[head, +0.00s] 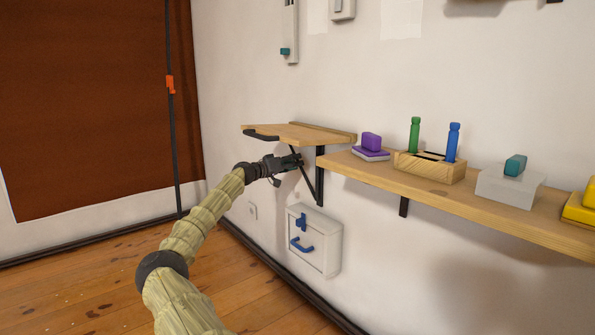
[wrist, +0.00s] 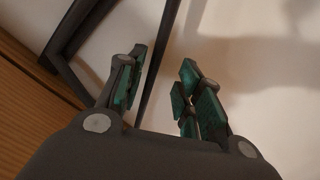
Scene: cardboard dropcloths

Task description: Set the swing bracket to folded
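The black swing bracket (head: 320,178) stands out from the wall under a small wooden shelf leaf (head: 300,135). It has an upright bar and a slanted strut below the leaf. My gripper (head: 298,161) is beside the bracket, just under the leaf. In the wrist view my gripper (wrist: 162,68) is open, with green-padded fingers spread apart. A thin black bar of the bracket (wrist: 165,40) runs into the gap between them, and neither finger clearly touches it. More black frame shows at the upper left of that view. The gripper hides part of the bracket in the head view.
A long wooden shelf (head: 480,212) to the right holds a purple block, a holder with green and blue pegs, and other items. A white box (head: 328,262) with a blue handle hangs below the leaf. The leaf has a black handle (head: 262,136). Open floor lies left.

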